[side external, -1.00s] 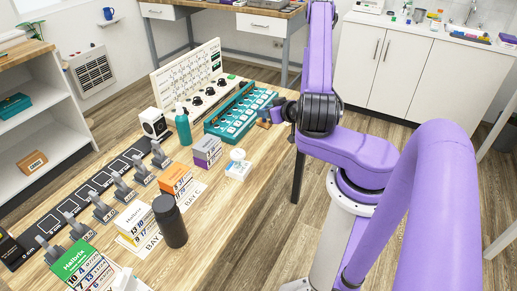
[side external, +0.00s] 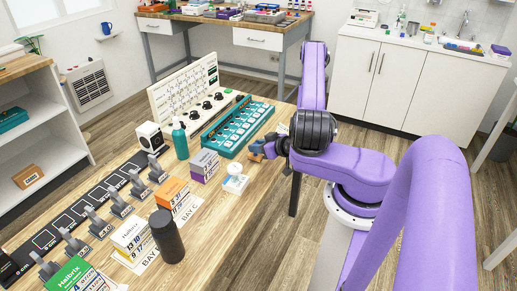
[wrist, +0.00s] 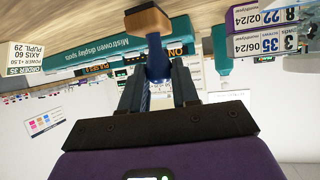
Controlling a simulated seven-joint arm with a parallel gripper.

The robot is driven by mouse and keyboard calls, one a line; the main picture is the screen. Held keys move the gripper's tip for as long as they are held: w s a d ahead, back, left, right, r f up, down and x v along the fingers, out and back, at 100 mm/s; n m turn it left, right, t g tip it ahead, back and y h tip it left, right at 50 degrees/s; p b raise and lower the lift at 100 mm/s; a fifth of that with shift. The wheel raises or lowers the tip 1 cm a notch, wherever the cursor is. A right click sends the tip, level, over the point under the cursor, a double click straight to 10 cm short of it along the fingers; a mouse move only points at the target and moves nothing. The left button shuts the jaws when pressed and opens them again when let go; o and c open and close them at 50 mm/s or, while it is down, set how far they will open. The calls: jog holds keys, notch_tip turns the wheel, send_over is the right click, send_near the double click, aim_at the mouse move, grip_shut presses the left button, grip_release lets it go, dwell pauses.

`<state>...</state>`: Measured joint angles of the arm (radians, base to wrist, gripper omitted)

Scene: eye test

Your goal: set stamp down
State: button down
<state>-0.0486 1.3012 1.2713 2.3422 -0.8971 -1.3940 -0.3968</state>
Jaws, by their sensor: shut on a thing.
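The stamp has a brown block and a dark blue handle. In the wrist view the stamp (wrist: 147,20) sticks out beyond my fingertips, its brown block farthest from me. My gripper (wrist: 158,78) is shut on its handle. In the side view the stamp (side external: 257,150) is small and partly hidden by my gripper (side external: 271,149), which reaches in from the right at the bench's right edge. The stamp is to the right of the purple boxes and near the front end of the teal tray. I cannot tell whether it touches the bench.
The teal tray (side external: 212,143), with several pale pieces, lies just behind. Purple boxes (side external: 204,166) and a small white item with a round top (side external: 235,183) stand nearby. A teal bottle (side external: 180,140) and a black cylinder (side external: 167,240) stand farther left. Bare wood (side external: 215,215) shows in front.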

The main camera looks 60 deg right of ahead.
jog(key=shift+f, duration=0.5)
jog(key=shift+f, duration=0.1)
jog(key=c, duration=0.8)
grip_release()
jog(key=shift+c, duration=0.2)
